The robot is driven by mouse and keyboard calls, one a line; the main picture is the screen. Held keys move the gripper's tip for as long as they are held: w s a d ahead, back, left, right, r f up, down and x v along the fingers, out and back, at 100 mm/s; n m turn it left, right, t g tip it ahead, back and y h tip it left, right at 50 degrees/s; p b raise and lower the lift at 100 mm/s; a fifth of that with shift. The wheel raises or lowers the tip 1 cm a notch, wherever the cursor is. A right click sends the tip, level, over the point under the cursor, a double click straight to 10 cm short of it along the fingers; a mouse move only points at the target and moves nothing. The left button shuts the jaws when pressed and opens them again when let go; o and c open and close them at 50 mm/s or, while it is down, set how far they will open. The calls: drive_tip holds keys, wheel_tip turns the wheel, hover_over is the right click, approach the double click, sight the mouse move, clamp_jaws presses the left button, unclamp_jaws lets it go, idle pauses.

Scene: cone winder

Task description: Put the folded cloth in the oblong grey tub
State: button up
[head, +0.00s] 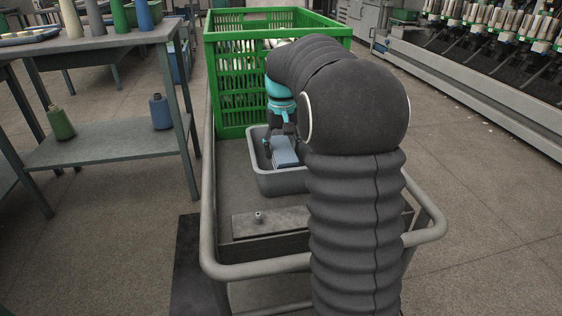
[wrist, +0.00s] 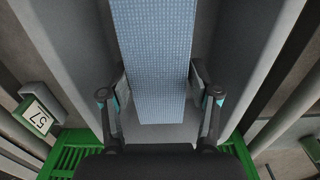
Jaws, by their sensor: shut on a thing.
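The folded cloth is blue with a fine pale pattern. In the wrist view the cloth (wrist: 155,65) lies between the two fingers of my gripper (wrist: 160,98), which is shut on it. In the head view the cloth (head: 284,150) shows within the opening of the oblong grey tub (head: 283,183), below my gripper (head: 281,142). The tub's grey walls rise on both sides of the cloth in the wrist view (wrist: 252,60). I cannot tell whether the cloth touches the tub's floor. My arm hides the tub's right end in the head view.
The tub stands on a cart bed with a grey rail (head: 207,200). A tall green crate (head: 228,95) stands right behind it. A table (head: 110,150) with cones of yarn is at the left. Winding machines (head: 480,70) line the right. A flat plate (head: 290,221) lies in front of the tub.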

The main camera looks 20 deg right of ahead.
sight(281, 148)
drive_tip(key=shift+f, duration=1.8)
drive_tip(key=shift+f+b, duration=0.15)
drive_tip(key=shift+b, duration=0.2)
drive_tip(key=o, duration=1.2)
drive_tip(key=shift+o, duration=0.2)
wheel_tip(281, 148, up, 12)
drive_tip(key=shift+f+p, duration=0.1)
drive_tip(key=shift+p, duration=1.05)
drive_tip(key=shift+r, duration=0.3)
